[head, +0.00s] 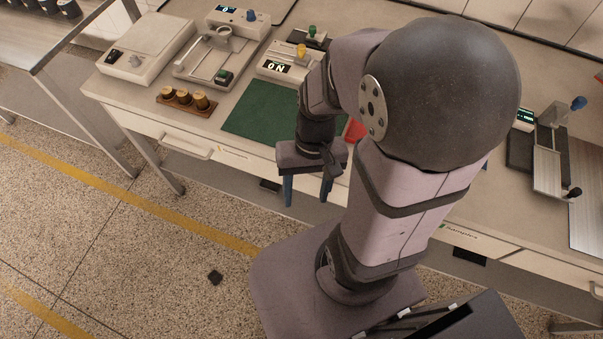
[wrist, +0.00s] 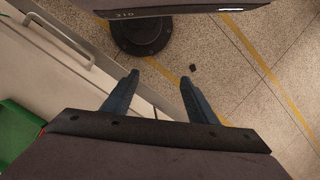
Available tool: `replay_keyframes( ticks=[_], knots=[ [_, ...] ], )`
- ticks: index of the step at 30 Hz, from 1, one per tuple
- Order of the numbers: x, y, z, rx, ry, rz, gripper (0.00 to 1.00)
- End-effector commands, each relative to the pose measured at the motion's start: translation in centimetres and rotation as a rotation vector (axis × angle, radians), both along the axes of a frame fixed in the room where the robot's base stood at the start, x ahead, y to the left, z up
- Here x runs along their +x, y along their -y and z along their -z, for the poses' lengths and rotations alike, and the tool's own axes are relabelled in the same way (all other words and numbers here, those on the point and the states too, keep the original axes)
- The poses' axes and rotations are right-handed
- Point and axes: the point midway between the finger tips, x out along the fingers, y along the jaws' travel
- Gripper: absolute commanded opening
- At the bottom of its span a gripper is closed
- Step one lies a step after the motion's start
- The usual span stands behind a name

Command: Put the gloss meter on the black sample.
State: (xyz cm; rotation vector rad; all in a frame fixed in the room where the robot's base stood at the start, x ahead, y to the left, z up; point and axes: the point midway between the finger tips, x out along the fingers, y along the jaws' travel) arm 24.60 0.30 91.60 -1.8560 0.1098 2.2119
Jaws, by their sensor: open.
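My gripper (head: 307,188) hangs in front of the bench edge, over the floor, fingers down. It is open and empty; the wrist view shows its two blue fingers (wrist: 159,78) apart with only floor and drawer fronts beyond. I cannot tell for sure which thing is the gloss meter; a pale box with a lit display and yellow knob (head: 275,66) stands behind the green mat (head: 255,115). I cannot pick out the black sample surely. A small black piece (head: 215,277) lies on the floor, also in the wrist view (wrist: 193,68). My arm hides part of the bench.
A white scale (head: 148,45), a metal tray (head: 190,75) and a wooden rack of brown-capped jars (head: 185,103) stand left on the bench. A red thing (head: 356,130) shows partly behind my arm. A device with a plate (head: 548,165) stands right. The green mat looks mostly bare.

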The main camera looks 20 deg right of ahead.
Motion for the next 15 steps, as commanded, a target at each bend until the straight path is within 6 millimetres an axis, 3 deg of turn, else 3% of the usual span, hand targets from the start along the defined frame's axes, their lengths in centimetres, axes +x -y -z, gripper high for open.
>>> replay_keyframes(
  ticks=[6,15],
  knots=[
    [3.0,0.3,-1.4,-0.113,0.155,-0.212,0.53],
    [3.4,0.3,-1.6,-0.128,0.177,-0.239,0.53]
  ],
)
